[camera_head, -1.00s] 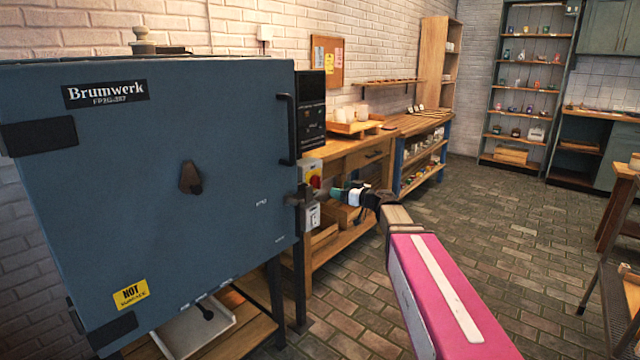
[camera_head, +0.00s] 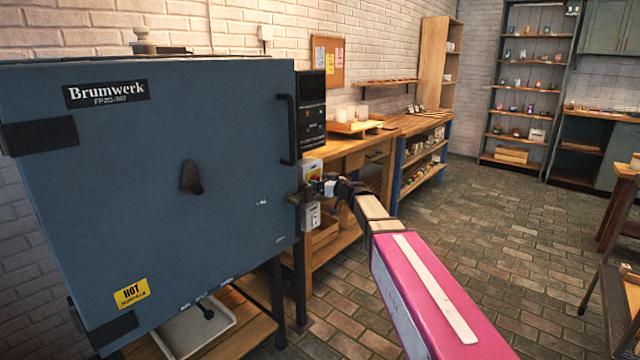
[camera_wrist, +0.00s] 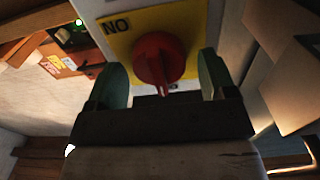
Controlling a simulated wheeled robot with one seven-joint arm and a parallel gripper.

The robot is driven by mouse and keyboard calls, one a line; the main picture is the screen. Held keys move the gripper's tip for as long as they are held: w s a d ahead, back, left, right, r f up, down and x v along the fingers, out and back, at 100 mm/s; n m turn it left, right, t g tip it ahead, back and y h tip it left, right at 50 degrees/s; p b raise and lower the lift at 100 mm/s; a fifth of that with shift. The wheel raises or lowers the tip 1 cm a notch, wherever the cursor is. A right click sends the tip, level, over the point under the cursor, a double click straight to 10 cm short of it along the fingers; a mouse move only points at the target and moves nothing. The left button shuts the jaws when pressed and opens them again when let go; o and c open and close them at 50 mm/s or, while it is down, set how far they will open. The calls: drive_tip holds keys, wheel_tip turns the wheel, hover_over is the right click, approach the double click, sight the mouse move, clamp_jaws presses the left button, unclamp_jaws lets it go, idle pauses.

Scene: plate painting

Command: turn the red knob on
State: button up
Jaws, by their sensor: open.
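The red knob (camera_wrist: 160,60) sits on a yellow plate (camera_wrist: 112,50) on a pale switch box, seen close up in the wrist view. A label on the plate's upper left reads "NO" as the picture stands. My gripper (camera_wrist: 163,78) is open, with one green finger on each side of the knob; I cannot tell whether either finger touches it. In the head view, my gripper (camera_head: 322,186) is at the switch box (camera_head: 312,168) beside the kiln, and it covers most of the knob there.
The large blue kiln (camera_head: 150,230), with its door handle (camera_head: 287,130) and black latch, stands left of the switch. A wooden workbench (camera_head: 350,152) with white jars on it is behind. Open brick floor (camera_head: 480,215) lies to the right.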

drive_tip(key=c, duration=0.9)
drive_tip(key=m, duration=0.9)
drive_tip(key=shift+w+d+f, duration=0.1)
drive_tip(key=shift+w, duration=0.05)
drive_tip(key=shift+f+m, duration=0.2)
drive_tip(key=shift+m, duration=4.3)
drive_tip(key=shift+d, duration=0.1)
